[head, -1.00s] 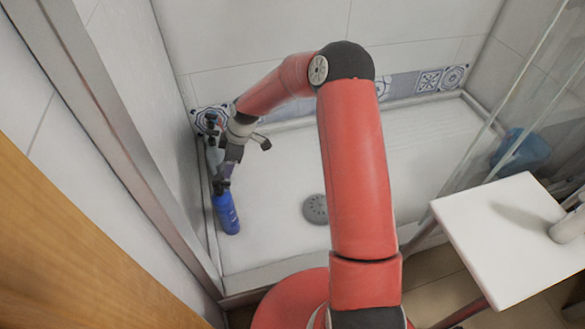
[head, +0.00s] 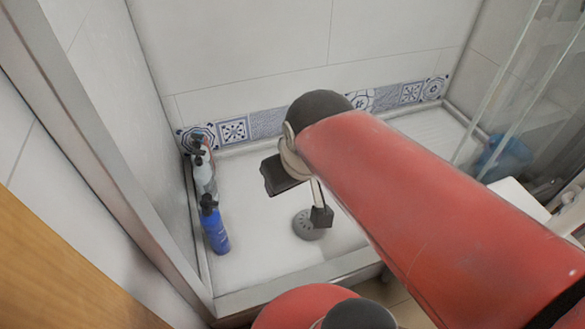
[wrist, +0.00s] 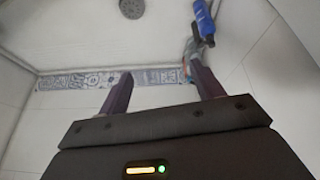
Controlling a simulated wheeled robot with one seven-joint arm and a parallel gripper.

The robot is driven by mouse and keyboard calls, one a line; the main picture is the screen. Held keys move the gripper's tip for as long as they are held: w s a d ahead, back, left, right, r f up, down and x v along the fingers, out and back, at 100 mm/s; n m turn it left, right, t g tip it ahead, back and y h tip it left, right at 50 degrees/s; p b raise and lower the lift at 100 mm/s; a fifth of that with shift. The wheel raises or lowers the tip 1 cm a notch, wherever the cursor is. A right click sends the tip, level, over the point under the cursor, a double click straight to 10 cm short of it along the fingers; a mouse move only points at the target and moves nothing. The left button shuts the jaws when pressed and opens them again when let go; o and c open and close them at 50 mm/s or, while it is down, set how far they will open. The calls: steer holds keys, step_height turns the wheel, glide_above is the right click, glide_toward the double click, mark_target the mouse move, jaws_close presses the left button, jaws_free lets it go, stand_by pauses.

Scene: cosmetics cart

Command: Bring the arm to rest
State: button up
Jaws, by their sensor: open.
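My gripper (wrist: 162,82) shows in the wrist view with its two dark fingers spread apart and nothing between them. A blue bottle with a black top (head: 216,232) stands upright in the shower tray at the left, apart from my arm. It also shows at the top right of the wrist view (wrist: 203,20).
A pale bottle (head: 203,178) stands behind the blue one along the left wall. The white shower tray (head: 250,262) has a grey drain (head: 304,228). Glass panels (head: 508,95), a blue tub (head: 510,152) and a white tabletop (head: 520,198) are at the right.

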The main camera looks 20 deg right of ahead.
steer(key=shift+s+d+m, duration=0.15)
steer(key=shift+s+m, duration=0.2)
steer(key=shift+s, duration=0.55)
steer(key=shift+s+d+m, duration=0.1)
steer(key=shift+s+m, duration=0.25)
steer(key=shift+s, duration=0.55)
